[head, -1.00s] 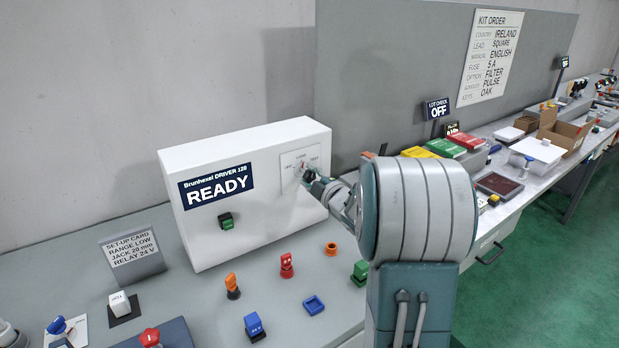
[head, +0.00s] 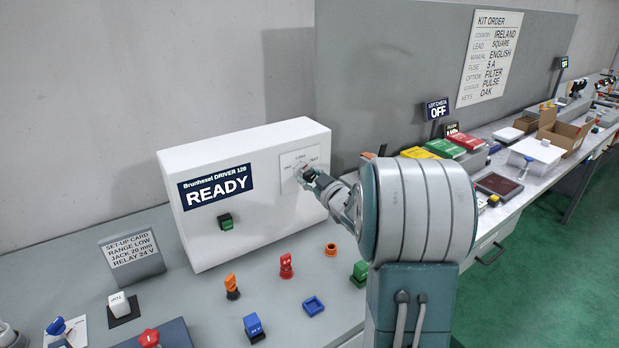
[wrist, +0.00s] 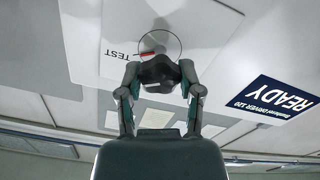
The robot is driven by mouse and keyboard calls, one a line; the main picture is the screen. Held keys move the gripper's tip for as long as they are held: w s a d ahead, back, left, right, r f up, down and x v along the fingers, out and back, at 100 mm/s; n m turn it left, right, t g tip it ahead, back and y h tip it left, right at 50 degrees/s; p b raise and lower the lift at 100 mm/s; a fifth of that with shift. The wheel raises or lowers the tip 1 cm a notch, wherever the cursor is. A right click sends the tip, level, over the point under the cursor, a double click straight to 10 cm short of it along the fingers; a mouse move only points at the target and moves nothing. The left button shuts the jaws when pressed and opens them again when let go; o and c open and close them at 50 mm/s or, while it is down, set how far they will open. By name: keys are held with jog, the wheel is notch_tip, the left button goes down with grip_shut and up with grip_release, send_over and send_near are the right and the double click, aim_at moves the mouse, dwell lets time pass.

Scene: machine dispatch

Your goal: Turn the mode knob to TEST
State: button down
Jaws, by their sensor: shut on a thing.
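The mode knob (wrist: 158,69) is dark and sits on a pale plate on the front of the white driver box (head: 285,133). In the wrist view its red pointer mark (wrist: 148,55) lies toward the printed word TEST (wrist: 122,54). My gripper (wrist: 160,88) is shut on the knob, with a finger on each side. In the head view my gripper (head: 308,177) reaches the plate and hides most of the knob.
The box display (head: 215,187) reads READY. A green button (head: 227,223) is below it. Several coloured parts, including a red one (head: 286,267), stand on the bench before the box. A set-up card (head: 132,250) stands at left.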

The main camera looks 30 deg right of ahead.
jog(key=shift+f+m, duration=0.3)
jog(key=shift+f, duration=0.15)
jog(key=shift+c, duration=2.2)
grip_release()
jog(key=shift+o, duration=0.9)
jog(key=shift+r, duration=0.15)
jog(key=shift+r, duration=0.1)
jog(key=s, duration=1.2)
